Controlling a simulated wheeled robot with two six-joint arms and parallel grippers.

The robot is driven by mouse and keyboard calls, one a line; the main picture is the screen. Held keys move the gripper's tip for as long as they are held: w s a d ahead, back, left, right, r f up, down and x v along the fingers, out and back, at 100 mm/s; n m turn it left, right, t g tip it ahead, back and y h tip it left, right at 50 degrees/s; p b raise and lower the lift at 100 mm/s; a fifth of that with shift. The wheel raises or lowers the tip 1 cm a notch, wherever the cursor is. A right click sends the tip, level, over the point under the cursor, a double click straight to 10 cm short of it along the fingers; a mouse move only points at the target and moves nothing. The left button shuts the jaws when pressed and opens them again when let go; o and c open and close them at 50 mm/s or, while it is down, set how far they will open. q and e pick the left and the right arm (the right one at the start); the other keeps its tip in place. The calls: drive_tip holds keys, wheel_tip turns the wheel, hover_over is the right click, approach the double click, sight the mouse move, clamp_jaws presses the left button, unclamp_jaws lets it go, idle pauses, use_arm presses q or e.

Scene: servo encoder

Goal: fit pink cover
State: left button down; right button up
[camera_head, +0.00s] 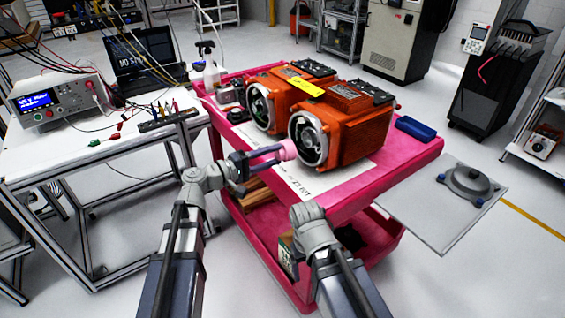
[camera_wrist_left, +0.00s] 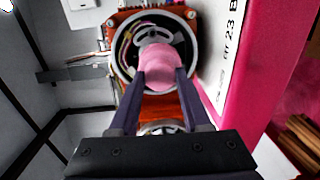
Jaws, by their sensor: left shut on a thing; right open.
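A pink cover (camera_head: 287,150) is held between the fingertips of my left gripper (camera_head: 268,158). In the head view it is by the left side of the nearer orange motor's (camera_head: 355,130) round opening. In the left wrist view the pink cover (camera_wrist_left: 158,65) overlaps a round metal-rimmed opening (camera_wrist_left: 122,62) with wires inside; I cannot tell whether it touches the rim. A second orange motor (camera_head: 262,83) stands behind. My left gripper's fingers (camera_wrist_left: 157,95) are shut on the cover. My right gripper (camera_head: 290,250) is low by the cart's front side, open, its fingers mostly hidden.
The motors stand on a pink cart (camera_head: 415,158) with a printed white sheet and a blue tray (camera_head: 416,129). A grey plate (camera_head: 440,215) with a round part is at the right. A white bench (camera_head: 95,150) with a power supply (camera_head: 55,103) is at the left.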

sight(287, 147)
use_arm(q)
drive_tip(key=x, duration=0.7)
drive_tip(key=shift+w+r+t, duration=0.3)
drive_tip(key=shift+r, duration=0.1)
use_arm(e)
drive_tip(key=shift+w+d+f, duration=0.15)
drive_tip(key=shift+d+f, duration=0.05)
drive_tip(key=shift+f, duration=0.1)
use_arm(q)
drive_tip(key=shift+w+d, duration=0.3)
idle(1.0)
drive_tip(key=shift+c, duration=1.4)
unclamp_jaws()
drive_tip(key=shift+c, duration=0.4)
drive_tip(key=shift+a, duration=0.1)
drive_tip(key=shift+v, duration=1.2)
